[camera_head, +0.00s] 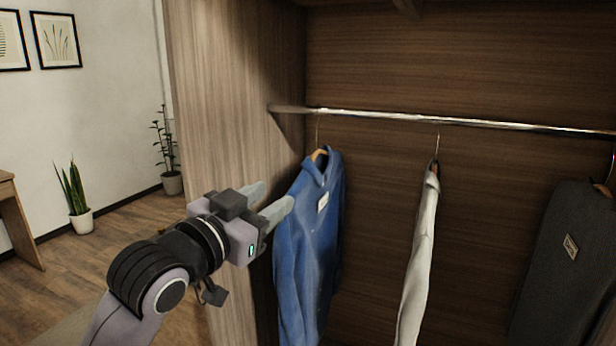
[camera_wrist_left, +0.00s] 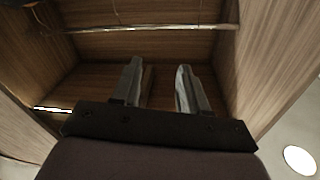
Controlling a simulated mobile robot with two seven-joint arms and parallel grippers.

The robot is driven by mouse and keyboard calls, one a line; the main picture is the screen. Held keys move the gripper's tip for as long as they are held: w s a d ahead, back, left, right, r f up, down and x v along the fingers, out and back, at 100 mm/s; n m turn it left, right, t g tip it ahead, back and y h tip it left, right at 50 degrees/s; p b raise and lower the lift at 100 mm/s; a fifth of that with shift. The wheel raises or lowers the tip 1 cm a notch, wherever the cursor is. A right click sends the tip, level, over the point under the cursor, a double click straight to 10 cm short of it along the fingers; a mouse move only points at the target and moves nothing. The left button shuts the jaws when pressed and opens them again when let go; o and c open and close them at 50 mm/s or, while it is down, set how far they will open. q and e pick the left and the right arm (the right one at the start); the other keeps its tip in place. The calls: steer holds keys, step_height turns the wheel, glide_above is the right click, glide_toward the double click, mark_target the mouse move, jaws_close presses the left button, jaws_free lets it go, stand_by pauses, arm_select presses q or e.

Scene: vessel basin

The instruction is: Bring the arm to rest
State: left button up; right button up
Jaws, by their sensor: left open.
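My left gripper (camera_head: 272,203) is in front of the open wardrobe, close to its left side panel and the blue garment. Its two fingers are apart. In the left wrist view the same gripper (camera_wrist_left: 160,85) is open, with nothing between its fingers. My right gripper is in neither view.
A metal rail (camera_head: 400,117) crosses the wooden wardrobe, also in the left wrist view (camera_wrist_left: 150,28). A white garment (camera_head: 420,250) and a dark grey one (camera_head: 570,265) hang from it. The wardrobe's left panel (camera_head: 235,100) stands behind my arm. Potted plants (camera_head: 76,195) stand at left.

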arm_select(q)
steer(key=s+a+f+n+g+y, duration=0.1)
steer(key=s+a+f+n, duration=0.1)
steer(key=f, duration=0.7)
steer(key=s+a+f+n+y, duration=0.1)
steer(key=a+f+y, duration=0.1)
steer(key=f, duration=0.6)
steer(key=s+a+f+n+g+y, duration=0.1)
steer(key=s+a+f+n, duration=0.15)
steer(key=f, duration=0.65)
steer(key=s+a+f+g+y, duration=0.1)
steer(key=s+a+f, duration=0.2)
steer(key=s+f, duration=0.6)
steer(key=s+a+f+g+y, duration=0.2)
steer(key=s+a+f, duration=0.2)
steer(key=s+f, duration=0.6)
steer(key=shift+s+a+f+n+g, duration=0.2)
steer(key=shift+a+f+n+g, duration=0.1)
steer(key=shift+n, duration=0.15)
